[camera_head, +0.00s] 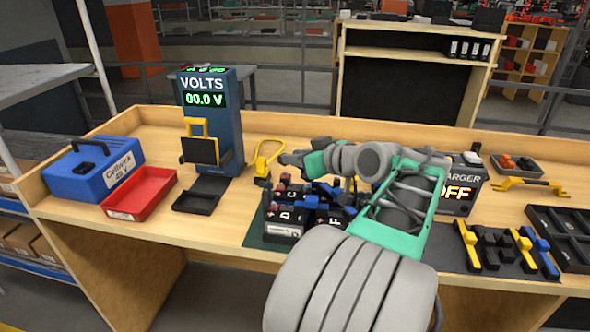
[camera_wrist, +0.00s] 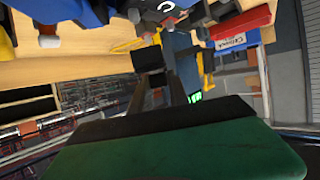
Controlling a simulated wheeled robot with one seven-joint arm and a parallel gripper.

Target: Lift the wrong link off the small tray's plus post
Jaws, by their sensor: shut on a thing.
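My gripper (camera_head: 284,159) hangs above the left end of the cell trays in the head view. Yellow also shows just beyond my fingertips (camera_wrist: 151,58) in the wrist view. Dark cell trays (camera_head: 285,229) with plus marks and blue and red parts sit below, on a dark green mat. My arm hides much of them. Whether the yellow piece touches a post is hard to tell.
The blue volt meter (camera_head: 222,110) reads 00.0 V, behind a dark tray (camera_head: 197,202). A red tray (camera_head: 140,192) and blue Cellwork box (camera_head: 95,168) stand at left. The charger (camera_head: 466,184) shows OFF. Spare links (camera_head: 468,243) and a black compartment tray (camera_head: 566,233) lie at right.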

